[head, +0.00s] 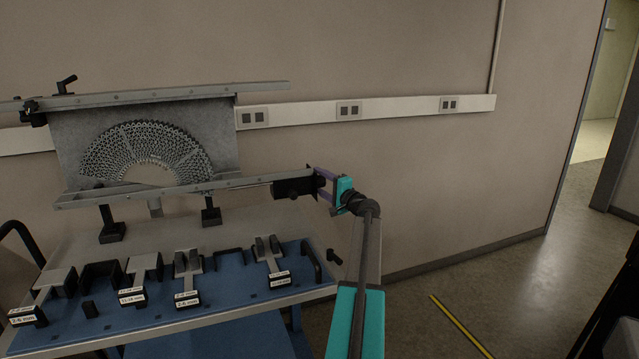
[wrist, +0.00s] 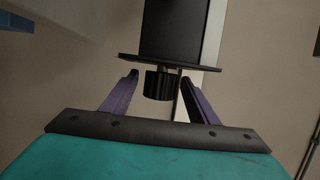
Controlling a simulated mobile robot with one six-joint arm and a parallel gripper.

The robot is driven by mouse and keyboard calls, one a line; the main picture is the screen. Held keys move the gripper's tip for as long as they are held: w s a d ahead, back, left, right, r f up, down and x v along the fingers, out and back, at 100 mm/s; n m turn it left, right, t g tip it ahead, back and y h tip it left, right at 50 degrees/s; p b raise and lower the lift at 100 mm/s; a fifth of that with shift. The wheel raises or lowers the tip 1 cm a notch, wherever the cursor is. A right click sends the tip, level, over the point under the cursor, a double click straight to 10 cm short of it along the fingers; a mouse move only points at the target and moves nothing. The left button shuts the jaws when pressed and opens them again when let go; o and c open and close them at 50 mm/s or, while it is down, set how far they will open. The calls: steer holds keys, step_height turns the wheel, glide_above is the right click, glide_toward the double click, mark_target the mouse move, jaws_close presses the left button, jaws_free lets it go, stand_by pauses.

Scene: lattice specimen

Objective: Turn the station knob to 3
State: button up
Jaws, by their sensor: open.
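The station knob (wrist: 160,84) is a small black ribbed cylinder. In the wrist view it sticks out from a dark plate (wrist: 168,60) below a black box (wrist: 184,28). My gripper (wrist: 159,77) is open, with one purple finger on each side of the knob and a visible gap to each. In the head view my gripper (head: 324,181) is at the right end of the lower rail, beside the black box (head: 292,187). The knob's number marks cannot be read in either view, so its setting cannot be told.
A fan-shaped lattice specimen (head: 150,143) sits between the upper rail (head: 180,94) and lower rail (head: 235,182). A blue mat (head: 215,292) on the bench holds several labelled fixtures. Open floor (head: 480,270) lies to the right, with a yellow strip (head: 460,325).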

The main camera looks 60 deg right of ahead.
steer(key=c, duration=1)
steer(key=shift+r, duration=0.1)
steer(key=shift+c, duration=0.2)
steer(key=shift+r+p, duration=0.1)
steer(key=shift+p, duration=0.55)
steer(key=g+p, duration=0.1)
steer(key=p, duration=0.2)
steer(key=shift+w+g+y, duration=0.1)
steer(key=shift+g+y, duration=0.2)
steer(key=m+g+y+p, duration=0.1)
steer(key=g+p, duration=0.1)
steer(key=p, duration=0.4)
steer(key=shift+r, duration=0.15)
steer(key=shift+f+g+p, duration=0.2)
steer(key=shift+g+p, duration=0.1)
steer(key=shift+p, duration=0.15)
